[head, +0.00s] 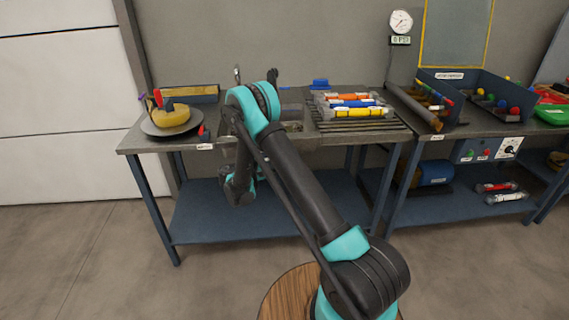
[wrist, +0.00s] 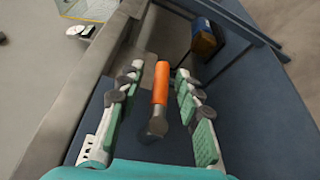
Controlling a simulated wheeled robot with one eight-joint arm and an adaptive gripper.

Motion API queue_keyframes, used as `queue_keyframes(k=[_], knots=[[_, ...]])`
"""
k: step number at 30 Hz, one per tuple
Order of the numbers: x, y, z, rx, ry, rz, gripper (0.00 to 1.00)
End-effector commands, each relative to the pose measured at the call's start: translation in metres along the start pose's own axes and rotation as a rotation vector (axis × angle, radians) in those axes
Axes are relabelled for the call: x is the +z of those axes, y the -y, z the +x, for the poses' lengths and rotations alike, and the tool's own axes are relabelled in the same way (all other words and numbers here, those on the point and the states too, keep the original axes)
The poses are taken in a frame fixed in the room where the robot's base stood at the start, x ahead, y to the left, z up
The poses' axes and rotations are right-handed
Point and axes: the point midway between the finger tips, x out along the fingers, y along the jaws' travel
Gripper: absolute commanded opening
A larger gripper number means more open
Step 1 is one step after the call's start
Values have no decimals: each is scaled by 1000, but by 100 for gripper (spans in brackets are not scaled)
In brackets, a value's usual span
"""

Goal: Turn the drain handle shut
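In the wrist view the drain handle, an orange grip (wrist: 161,82) with a grey rounded end, lies between the two fingers of my gripper (wrist: 160,71). The fingers are spread, with a visible gap on each side of the handle, so the gripper is open around it and not clamped. In the head view my gripper (head: 240,188) hangs below the front edge of the left workbench (head: 325,139), above its lower shelf. The drain handle cannot be made out in the head view. The valve behind the handle is not clear.
The bench's blue lower shelf (head: 200,220) lies beneath my gripper. A round pan with a yellow ring (head: 172,119) stands at the bench's left end. A rack of coloured tubes (head: 352,104) is at its right. A blue cylinder (head: 433,174) sits on the right bench's shelf.

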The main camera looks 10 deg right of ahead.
Motion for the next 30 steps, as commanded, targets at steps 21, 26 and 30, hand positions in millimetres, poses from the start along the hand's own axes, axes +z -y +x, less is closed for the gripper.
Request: queue_keyframes(k=[21, 26, 30], knots=[[0, 0, -78, 0, -3, 0, 35], [-1, 0, -103, 0, -3, 0, 35], [0, 0, -116, 0, -1, 0, 35]])
